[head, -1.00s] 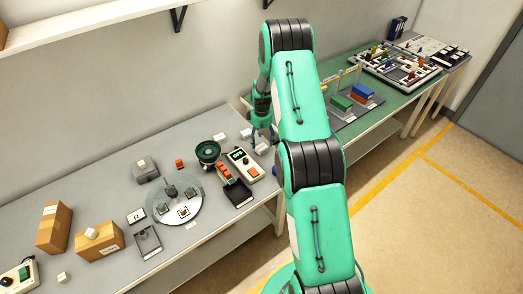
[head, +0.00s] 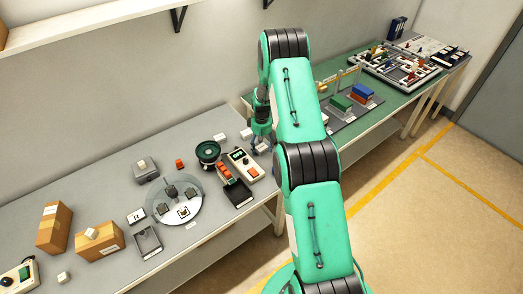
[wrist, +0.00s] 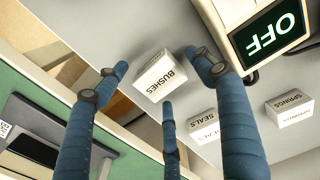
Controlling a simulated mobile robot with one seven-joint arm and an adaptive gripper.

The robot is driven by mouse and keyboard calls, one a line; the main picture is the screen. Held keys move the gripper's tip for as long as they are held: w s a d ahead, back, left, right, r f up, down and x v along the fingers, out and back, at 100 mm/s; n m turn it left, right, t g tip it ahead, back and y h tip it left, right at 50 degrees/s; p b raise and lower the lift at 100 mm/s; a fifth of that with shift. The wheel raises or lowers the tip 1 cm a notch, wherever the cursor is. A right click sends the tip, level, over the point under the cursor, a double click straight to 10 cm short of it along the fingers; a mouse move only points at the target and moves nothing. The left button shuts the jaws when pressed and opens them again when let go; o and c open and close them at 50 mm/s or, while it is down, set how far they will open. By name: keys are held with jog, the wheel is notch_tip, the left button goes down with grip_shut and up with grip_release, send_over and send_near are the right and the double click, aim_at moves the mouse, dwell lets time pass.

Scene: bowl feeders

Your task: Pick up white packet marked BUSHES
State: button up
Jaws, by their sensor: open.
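The white packet marked BUSHES (wrist: 160,75) is a small box-like block on the grey bench in the wrist view, its label face showing. My gripper (wrist: 163,92) is open, with three blue fingers spread around the packet in the picture. The fingers look apart from it, and I cannot tell the exact height gap. In the head view my gripper (head: 262,143) is low over the bench's right end, largely hiding the packet there.
White packets marked SEALS (wrist: 203,126) and SPRINGS (wrist: 289,108) stand nearby. A control box with an OFF display (wrist: 270,32) is close to the right finger. The bench edge and a green-topped table (head: 375,112) lie on the other side.

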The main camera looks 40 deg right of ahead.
aim_at(261, 147)
jog(key=shift+f, duration=0.55)
jog(key=c, duration=1.5)
jog(key=shift+r, duration=0.15)
jog(key=shift+r, duration=4.9)
jog(key=shift+c, duration=0.3)
